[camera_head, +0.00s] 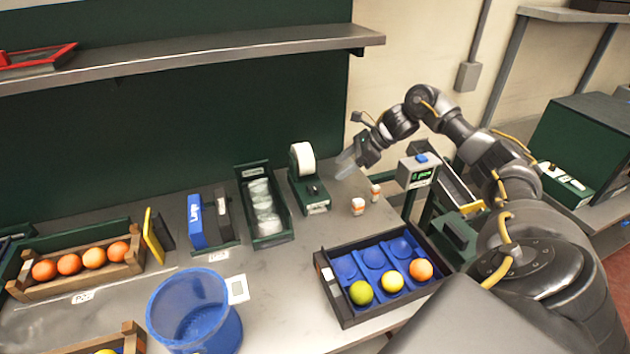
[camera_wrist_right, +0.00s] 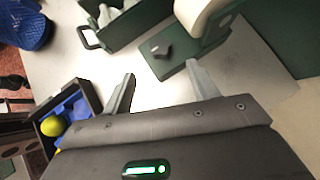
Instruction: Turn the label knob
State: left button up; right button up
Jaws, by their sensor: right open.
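The label knob (camera_head: 313,189) is a small black knob on the base of the green label dispenser (camera_head: 312,205), which carries a white roll (camera_head: 303,158). In the right wrist view the knob (camera_wrist_right: 161,49) sits on the green base just beyond my fingertips. My right gripper (camera_head: 347,163) is to the right of the dispenser, above the bench. It is open and empty, and its two fingers (camera_wrist_right: 158,72) point toward the knob without touching it. My left gripper is not in view.
A green holder with clear items (camera_head: 264,208) stands left of the dispenser. Two small white and orange bottles (camera_head: 358,206) stand to the right. A black tray with blue cups (camera_head: 345,311) holds fruit in front. A blue bin (camera_head: 195,312) stands at the front left.

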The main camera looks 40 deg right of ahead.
aim_at(315, 186)
jog(key=p+x, duration=0.3)
jog(key=x, duration=0.6)
jog(key=shift+w+a+f+p, duration=0.1)
jog(key=shift+w+a+p, duration=0.1)
jog(key=shift+p, duration=0.2)
jog(key=shift+w+a+f, duration=0.2)
jog(key=shift+w+f, duration=0.05)
jog(key=shift+f, duration=0.2)
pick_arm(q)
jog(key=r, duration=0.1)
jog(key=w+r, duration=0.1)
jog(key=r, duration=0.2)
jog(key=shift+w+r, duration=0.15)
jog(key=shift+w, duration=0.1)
pick_arm(e)
jog(key=c, duration=1)
